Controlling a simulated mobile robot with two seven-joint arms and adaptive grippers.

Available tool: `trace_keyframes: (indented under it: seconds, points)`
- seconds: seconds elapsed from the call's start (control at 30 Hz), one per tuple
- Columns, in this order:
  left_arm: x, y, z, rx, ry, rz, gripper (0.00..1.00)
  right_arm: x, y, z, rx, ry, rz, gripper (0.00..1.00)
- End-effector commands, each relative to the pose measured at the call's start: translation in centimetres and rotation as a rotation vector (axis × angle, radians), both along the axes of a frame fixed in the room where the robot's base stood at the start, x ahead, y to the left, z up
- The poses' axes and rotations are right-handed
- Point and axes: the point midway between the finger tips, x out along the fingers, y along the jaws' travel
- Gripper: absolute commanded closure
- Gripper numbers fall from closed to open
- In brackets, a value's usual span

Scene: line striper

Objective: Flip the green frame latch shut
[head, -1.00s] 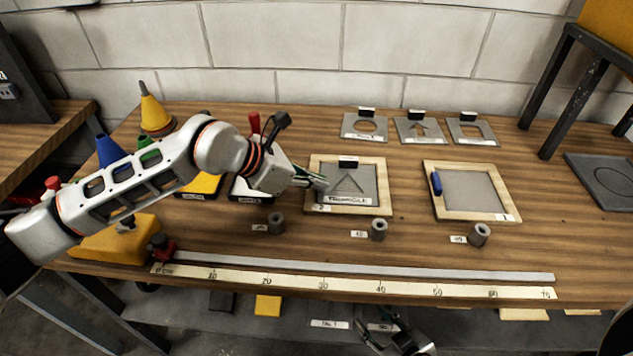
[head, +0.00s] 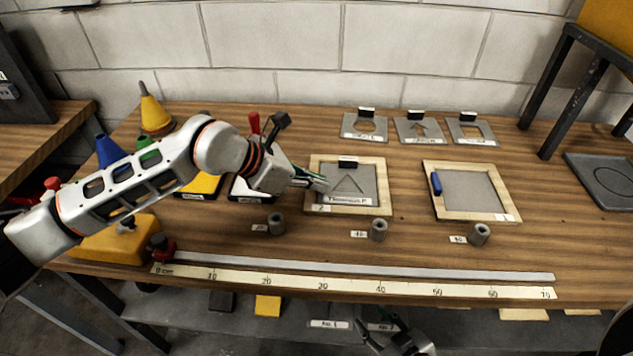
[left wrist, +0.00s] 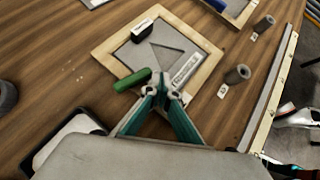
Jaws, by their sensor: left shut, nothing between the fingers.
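The green latch (left wrist: 132,80) is a short rounded bar on the near side of the wooden frame (left wrist: 205,78) in the left wrist view. It lies at an angle across that side, its outer end close to the outer edge. In the head view it is hidden by my left gripper (head: 325,185). The frame (head: 382,173) there holds a grey plate (head: 365,190) with a triangular cutout. My left gripper (left wrist: 162,92) is shut and empty, fingertips just beside the latch at the frame's side; contact is unclear. My right gripper (head: 385,328) is open, low at the front.
A second frame (head: 510,205) with a blue latch (head: 436,183) lies to the right. Grey stencil plates (head: 363,127) lie at the back. Several small grey cylinders (head: 379,230) and a long metal rail (head: 400,272) lie in front. Cones (head: 153,113) stand at the left.

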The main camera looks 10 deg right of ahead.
Motion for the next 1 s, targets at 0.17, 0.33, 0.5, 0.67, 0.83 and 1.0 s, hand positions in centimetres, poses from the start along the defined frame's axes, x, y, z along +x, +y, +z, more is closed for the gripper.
trace_keyframes:
  seconds: [0.17,0.33,0.5,0.67,0.83,1.0]
  points:
    - [0.5,0.1,-0.1,0.0,0.0,0.001,1.0,-0.1,0.0,-0.4,0.0,0.002,0.001,0.6]
    - [1.2,0.2,-0.1,0.0,-0.001,0.001,1.0,-0.2,0.0,-0.9,-0.001,0.006,0.0,0.6]
    - [1.7,0.2,0.0,0.0,-0.001,0.001,1.0,-0.3,0.0,-1.2,-0.001,0.008,0.0,0.6]
    - [1.8,0.3,0.1,0.0,-0.003,0.003,1.0,-0.3,0.0,-1.1,-0.001,0.008,0.0,0.6]
    - [1.8,0.3,0.1,-0.001,-0.004,0.003,1.0,-0.3,0.0,-1.1,0.0,0.007,0.0,0.6]
    - [1.9,0.7,0.0,0.0,-0.004,0.002,1.0,-0.2,0.0,-1.1,0.0,0.006,0.0,0.6]
